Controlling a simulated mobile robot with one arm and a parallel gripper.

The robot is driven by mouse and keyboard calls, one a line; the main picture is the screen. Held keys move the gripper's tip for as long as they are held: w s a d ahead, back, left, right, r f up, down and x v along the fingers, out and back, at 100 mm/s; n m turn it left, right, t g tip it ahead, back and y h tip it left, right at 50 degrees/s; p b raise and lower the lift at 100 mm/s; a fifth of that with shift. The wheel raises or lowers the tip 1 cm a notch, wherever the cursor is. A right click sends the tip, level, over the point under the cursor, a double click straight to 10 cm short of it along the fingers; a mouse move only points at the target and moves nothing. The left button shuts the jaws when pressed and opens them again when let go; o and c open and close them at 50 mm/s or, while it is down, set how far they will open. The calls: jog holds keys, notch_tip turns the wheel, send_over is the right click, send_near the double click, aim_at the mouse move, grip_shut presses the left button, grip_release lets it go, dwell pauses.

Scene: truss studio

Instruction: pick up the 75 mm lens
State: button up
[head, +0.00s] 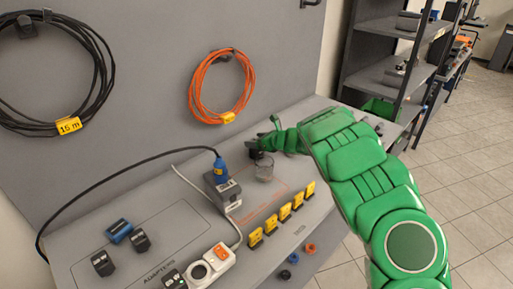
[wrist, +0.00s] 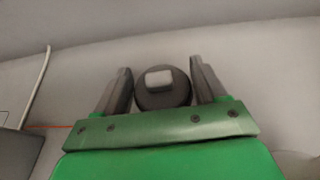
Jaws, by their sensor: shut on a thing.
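My gripper (head: 257,147) is at the back right of the grey bench, reaching in from the right. In the wrist view, my gripper (wrist: 162,88) has its two dark fingers on either side of a dark round lens (wrist: 163,98) with a pale, squarish patch on its top. The gripper is shut on this lens. I cannot read any size marking on it. In the head view the lens is mostly hidden by the fingers, and I cannot tell whether it is clear of the bench.
Several yellow clips (head: 284,211) line the bench's front edge. Shelves (head: 385,75) stand behind right.

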jog(key=shift+r, duration=0.2)
jog(key=shift+s+r, duration=0.1)
jog(key=shift+r, duration=1.45)
jog(key=shift+s+r, duration=0.2)
jog(key=shift+r, duration=0.1)
jog(key=s+d+r, duration=0.2)
jog(key=s+r, duration=0.7)
jog(key=s, duration=0.4)
jog(key=shift+d, duration=0.15)
